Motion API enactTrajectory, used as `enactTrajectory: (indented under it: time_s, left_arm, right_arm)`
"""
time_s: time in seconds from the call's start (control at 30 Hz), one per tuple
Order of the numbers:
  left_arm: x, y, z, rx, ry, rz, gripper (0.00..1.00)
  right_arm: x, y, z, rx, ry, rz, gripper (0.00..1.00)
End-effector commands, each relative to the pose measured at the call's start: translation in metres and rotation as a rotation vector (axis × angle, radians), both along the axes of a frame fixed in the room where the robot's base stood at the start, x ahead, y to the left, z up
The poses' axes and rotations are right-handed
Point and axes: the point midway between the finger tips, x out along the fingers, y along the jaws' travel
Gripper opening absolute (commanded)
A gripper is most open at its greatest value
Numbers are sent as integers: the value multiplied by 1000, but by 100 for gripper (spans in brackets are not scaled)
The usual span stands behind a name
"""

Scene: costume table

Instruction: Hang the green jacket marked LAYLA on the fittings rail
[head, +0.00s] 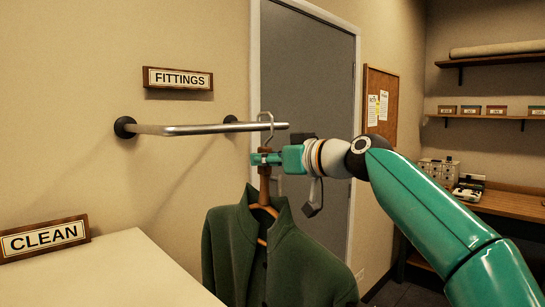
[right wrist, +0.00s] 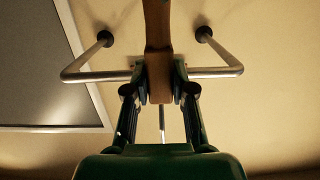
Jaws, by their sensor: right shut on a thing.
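The green jacket (head: 270,255) hangs upright on a wooden hanger (head: 264,190) in the head view; no LAYLA mark is readable. My right gripper (head: 262,159) is shut on the hanger's wooden neck, which also shows between the fingers in the right wrist view (right wrist: 158,55). The metal hook (head: 267,122) above it overlaps the right end of the fittings rail (head: 200,129); I cannot tell whether it is over the bar or in front of it. The rail's front bar and both wall mounts show in the right wrist view (right wrist: 95,76). My left gripper is out of view.
A FITTINGS sign (head: 178,79) is on the wall above the rail. A white surface (head: 130,270) with a CLEAN sign (head: 45,238) stands at lower left. A grey door (head: 308,90) is behind the hanger. A wooden bench (head: 512,205) and shelves (head: 490,117) are at the right.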

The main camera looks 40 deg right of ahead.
Motion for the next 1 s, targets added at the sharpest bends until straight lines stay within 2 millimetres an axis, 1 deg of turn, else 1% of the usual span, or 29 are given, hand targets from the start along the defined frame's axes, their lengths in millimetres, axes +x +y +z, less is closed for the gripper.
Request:
enactTrajectory:
  time_s: [0.03,1.0]
  left_arm:
    - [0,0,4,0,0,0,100]
    - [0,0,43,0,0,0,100]
  right_arm:
    - [2,0,5,1,-8,-2,0]
    - [69,4,6,0,-9,-3,0]
